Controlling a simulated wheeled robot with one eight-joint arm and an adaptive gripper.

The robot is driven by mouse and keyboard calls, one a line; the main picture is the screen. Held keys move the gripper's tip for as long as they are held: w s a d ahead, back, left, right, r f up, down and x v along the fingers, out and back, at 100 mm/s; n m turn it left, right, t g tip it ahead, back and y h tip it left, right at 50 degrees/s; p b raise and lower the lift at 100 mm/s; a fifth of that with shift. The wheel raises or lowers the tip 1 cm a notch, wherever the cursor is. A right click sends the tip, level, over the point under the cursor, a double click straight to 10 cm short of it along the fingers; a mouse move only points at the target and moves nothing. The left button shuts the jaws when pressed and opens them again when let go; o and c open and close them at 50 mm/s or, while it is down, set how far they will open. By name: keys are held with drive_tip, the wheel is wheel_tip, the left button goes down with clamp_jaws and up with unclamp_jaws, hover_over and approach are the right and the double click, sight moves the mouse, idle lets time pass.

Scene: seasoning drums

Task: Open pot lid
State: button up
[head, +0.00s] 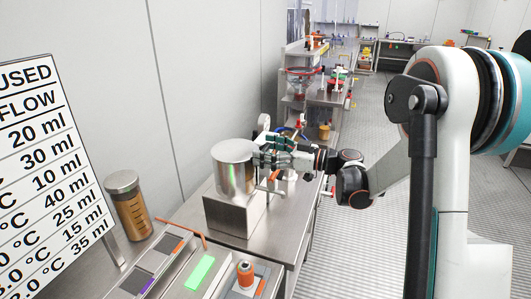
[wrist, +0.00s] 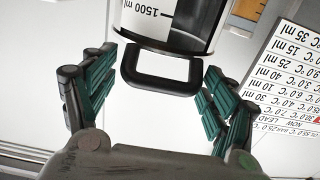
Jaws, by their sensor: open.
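The pot (head: 234,175) is a shiny metal cylinder with a flat top (head: 234,151), standing upright on a metal block (head: 232,214) on the counter. In the wrist view, the pot (wrist: 150,14) shows a white label reading 1500 ml, upside down. A black loop handle (wrist: 162,84) sticks out from it, between my fingers. My gripper (head: 263,150) is at the pot's right side near its top. In the wrist view, my gripper (wrist: 160,66) has its green fingers spread, one each side of the handle, with gaps. I cannot tell where the lid's edge lies.
A jar of brown seasoning (head: 131,209) stands at the left beside a large sign (head: 45,150). A lit green panel (head: 200,273) and an orange-topped item (head: 246,273) are in front. More equipment (head: 303,82) stands behind on the counter. Open floor (head: 360,250) lies to the right.

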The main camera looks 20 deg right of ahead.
sight(249, 151)
drive_tip(key=shift+a, duration=0.1)
drive_tip(key=c, duration=1.2)
drive_tip(key=shift+w+r+h+p, duration=0.1)
drive_tip(key=shift+r+h+p, duration=0.2)
drive_tip(key=shift+r+p, duration=0.65)
drive_tip(key=w+a+r+g+h+p, duration=0.3)
drive_tip(key=a+r+g+h+p, duration=0.15)
drive_tip(key=r+p, duration=0.7)
drive_tip(key=w+a+r+g+h+p, duration=0.2)
drive_tip(key=w+a+g+h+p, duration=0.2)
drive_tip(key=w+a+h+p, duration=0.3)
drive_tip(key=shift+w+a+r+p, duration=0.35)
drive_tip(key=shift+a+p, duration=0.95)
drive_tip(key=shift+a, duration=0.4)
drive_tip(key=shift+g, duration=0.25)
